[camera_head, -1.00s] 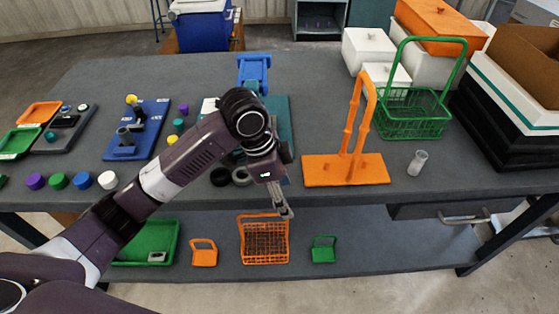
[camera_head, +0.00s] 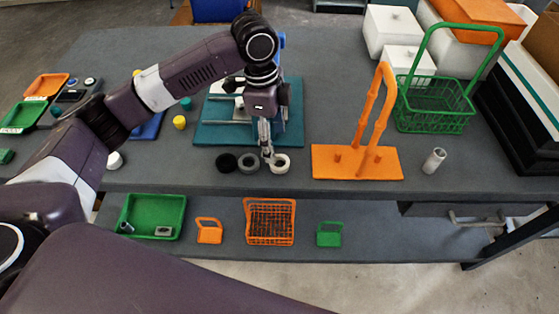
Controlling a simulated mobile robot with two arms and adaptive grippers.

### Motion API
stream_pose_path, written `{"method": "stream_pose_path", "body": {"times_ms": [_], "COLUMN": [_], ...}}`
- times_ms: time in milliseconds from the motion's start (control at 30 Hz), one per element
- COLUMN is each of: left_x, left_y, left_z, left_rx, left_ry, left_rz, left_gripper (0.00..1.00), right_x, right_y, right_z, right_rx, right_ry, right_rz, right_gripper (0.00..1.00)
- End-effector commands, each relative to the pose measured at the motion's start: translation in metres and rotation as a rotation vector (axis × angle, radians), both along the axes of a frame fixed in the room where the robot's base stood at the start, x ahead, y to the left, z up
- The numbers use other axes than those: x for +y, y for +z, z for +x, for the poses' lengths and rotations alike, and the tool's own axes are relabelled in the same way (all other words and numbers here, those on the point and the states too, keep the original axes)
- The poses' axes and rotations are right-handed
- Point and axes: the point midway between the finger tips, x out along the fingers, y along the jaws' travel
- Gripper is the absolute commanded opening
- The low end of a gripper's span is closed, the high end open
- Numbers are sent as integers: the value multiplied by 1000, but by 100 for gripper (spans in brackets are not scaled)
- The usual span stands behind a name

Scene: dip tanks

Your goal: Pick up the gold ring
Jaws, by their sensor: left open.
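Three rings lie in a row on the grey table near its front edge: a black ring (camera_head: 227,162), a grey ring (camera_head: 248,163) and a pale, whitish ring (camera_head: 280,163). None looks clearly gold; I cannot tell whether the pale one is the gold ring. My left gripper (camera_head: 267,153) points down with its fingers open, between the grey ring and the pale ring and partly over the pale one's left side. I cannot tell whether it touches either. My right gripper is not in view.
A teal board (camera_head: 215,135) stands just behind the rings, partly hidden by my left arm. An orange stand (camera_head: 357,163) with a tall handle is to the right, then a small grey cylinder (camera_head: 434,160) and a green wire basket (camera_head: 432,105). Bins sit on the lower shelf (camera_head: 370,235).

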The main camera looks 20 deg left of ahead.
Motion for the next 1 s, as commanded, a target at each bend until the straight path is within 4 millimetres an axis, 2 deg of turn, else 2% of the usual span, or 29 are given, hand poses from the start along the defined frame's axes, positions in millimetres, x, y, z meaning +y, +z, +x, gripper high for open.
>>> {"method": "stream_pose_path", "body": {"times_ms": [100, 333, 600, 867, 1000], "left_x": [-2, -4, -9, -9, -9], "left_y": [-16, -32, -69, -74, -73], "left_z": [0, 0, 0, 1, 1], "left_rx": [1, 1, 1, -2, -2], "left_ry": [1, 0, 0, 0, 0], "left_rz": [0, 0, 0, 0, 0], "left_gripper": [60, 60, 60, 60, 48], "right_x": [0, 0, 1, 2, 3], "right_y": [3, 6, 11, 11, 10], "right_z": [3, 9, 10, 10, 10], "right_rx": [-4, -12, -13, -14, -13], "right_ry": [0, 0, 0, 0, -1], "right_rz": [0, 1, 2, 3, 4], "right_gripper": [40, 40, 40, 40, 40]}}
